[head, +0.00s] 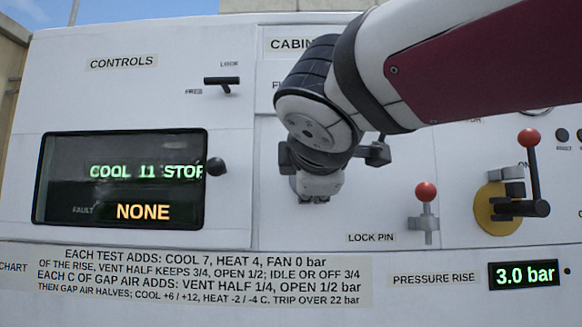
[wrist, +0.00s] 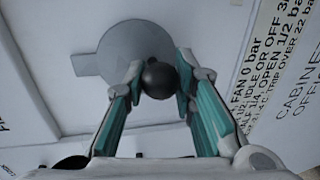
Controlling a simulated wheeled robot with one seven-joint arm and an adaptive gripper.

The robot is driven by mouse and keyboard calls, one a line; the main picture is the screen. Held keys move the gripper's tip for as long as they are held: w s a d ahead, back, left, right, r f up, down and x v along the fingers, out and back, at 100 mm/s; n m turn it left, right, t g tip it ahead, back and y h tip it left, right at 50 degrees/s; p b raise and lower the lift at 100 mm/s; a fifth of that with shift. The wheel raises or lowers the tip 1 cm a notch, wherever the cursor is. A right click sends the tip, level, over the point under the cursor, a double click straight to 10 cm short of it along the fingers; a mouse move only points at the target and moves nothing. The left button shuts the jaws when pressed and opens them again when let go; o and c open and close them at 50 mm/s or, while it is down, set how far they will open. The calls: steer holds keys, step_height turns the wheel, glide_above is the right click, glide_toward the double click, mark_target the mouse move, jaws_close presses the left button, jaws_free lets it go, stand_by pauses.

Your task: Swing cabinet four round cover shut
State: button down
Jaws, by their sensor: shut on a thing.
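In the wrist view a flat grey round cover (wrist: 122,45) with a tab on its left side lies against the white panel. A black ball knob (wrist: 158,80) stands in front of its lower right part. My gripper (wrist: 160,82) has its two fingers on either side of the knob, shut on it. In the head view my gripper (head: 317,188) is in front of the panel below the partly covered cabinet label (head: 289,44). My arm and gripper hide the round cover there. I cannot tell whether an opening lies behind the cover.
Left is a controls display (head: 125,180) with a dark knob (head: 216,167) at its edge. Right of my gripper are a red-topped lock pin (head: 426,193) and a red-knobbed lever (head: 530,137) on a yellow disc. A pressure readout (head: 523,274) shows 3.0 bar.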

steer(key=shift+d+r, duration=0.25)
steer(key=shift+d, duration=0.05)
steer(key=c, duration=1.3)
jaws_free()
steer(key=shift+f, duration=0.1)
steer(key=shift+s+a, duration=0.1)
steer(key=shift+s, duration=0.05)
steer(key=s+r, duration=0.2)
steer(key=s, duration=0.9)
steer(key=shift+s+a+r, duration=0.15)
steer(key=shift+s+r, duration=0.1)
steer(key=shift+s, duration=0.15)
